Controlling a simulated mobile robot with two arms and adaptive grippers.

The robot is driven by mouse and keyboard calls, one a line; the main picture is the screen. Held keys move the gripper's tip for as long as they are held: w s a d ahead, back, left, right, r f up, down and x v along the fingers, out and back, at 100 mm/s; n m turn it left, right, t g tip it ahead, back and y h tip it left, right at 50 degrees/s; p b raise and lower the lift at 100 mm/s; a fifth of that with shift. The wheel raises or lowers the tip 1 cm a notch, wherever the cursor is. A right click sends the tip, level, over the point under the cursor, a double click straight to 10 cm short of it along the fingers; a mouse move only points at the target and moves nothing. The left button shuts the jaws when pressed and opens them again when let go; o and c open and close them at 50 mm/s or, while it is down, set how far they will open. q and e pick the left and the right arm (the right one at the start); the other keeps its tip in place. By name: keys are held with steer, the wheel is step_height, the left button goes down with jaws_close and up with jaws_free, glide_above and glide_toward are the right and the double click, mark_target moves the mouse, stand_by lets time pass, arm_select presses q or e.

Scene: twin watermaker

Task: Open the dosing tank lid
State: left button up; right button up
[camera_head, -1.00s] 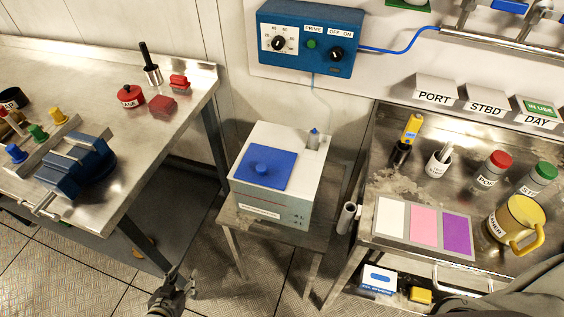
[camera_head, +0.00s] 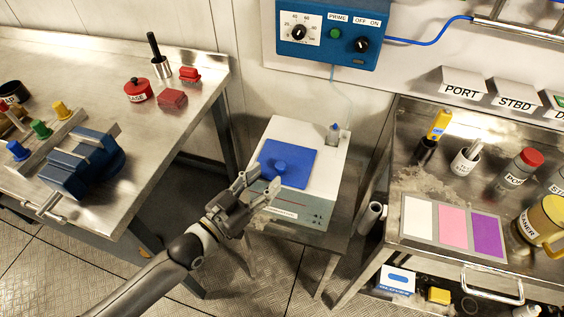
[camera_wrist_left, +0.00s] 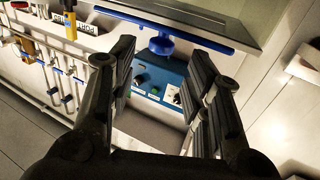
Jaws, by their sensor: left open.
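The dosing tank (camera_head: 312,212) is a white box on a small metal stand in the head view. Its blue lid (camera_head: 303,160) lies flat and closed on top, with a round blue knob (camera_head: 280,167). My left gripper (camera_head: 262,184) is open and empty at the tank's front left corner, just short of the knob. In the left wrist view the open fingers (camera_wrist_left: 165,88) stand either side of the picture, with the knob (camera_wrist_left: 162,46) between and beyond them and the lid (camera_wrist_left: 200,40) seen edge-on. My right gripper is not in view.
A steel bench (camera_head: 150,118) with a blue vise (camera_head: 85,165) stands left. A second bench (camera_head: 405,172) with bottles and a coloured card stands close on the right. A blue pump box (camera_head: 325,50) hangs on the wall behind the tank.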

mark_target(277, 168)
arm_select(q)
steer(key=x, duration=0.6)
steer(key=shift+w+d+p, duration=0.25)
steer(key=shift+w+p, duration=0.05)
steer(key=shift+c, duration=0.4)
jaws_close()
